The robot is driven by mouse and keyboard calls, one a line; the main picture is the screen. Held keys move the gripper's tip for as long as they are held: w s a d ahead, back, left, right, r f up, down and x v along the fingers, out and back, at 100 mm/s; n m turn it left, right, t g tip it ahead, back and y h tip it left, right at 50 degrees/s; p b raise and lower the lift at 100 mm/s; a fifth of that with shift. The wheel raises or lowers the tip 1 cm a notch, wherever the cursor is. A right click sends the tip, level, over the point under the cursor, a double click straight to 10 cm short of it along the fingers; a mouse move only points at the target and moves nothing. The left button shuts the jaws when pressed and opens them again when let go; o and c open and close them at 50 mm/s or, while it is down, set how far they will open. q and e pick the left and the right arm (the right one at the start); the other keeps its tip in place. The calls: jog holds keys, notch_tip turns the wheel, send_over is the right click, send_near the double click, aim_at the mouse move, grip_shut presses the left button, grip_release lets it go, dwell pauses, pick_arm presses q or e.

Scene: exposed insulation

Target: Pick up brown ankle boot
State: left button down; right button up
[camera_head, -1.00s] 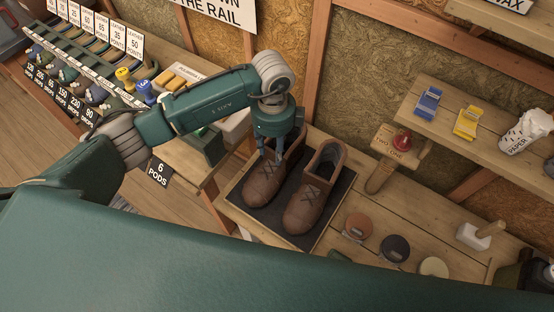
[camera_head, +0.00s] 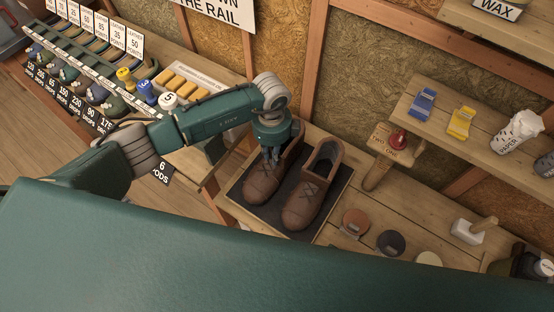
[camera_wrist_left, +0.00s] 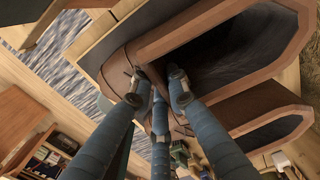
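Two brown ankle boots stand side by side on a dark mat (camera_head: 331,212) on the wooden bench. In the left wrist view, the fingers of my left gripper (camera_wrist_left: 158,92) are close together at the brown leather edge of the near boot (camera_wrist_left: 118,74), whose dark opening lies behind. I cannot tell whether they grip the leather. My right gripper is out of view.
A shelf (camera_head: 440,134) holds blue and yellow items.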

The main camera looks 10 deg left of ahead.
pick_arm(q)
jog(key=shift+w+r, duration=0.15)
jog(key=shift+r, duration=0.1)
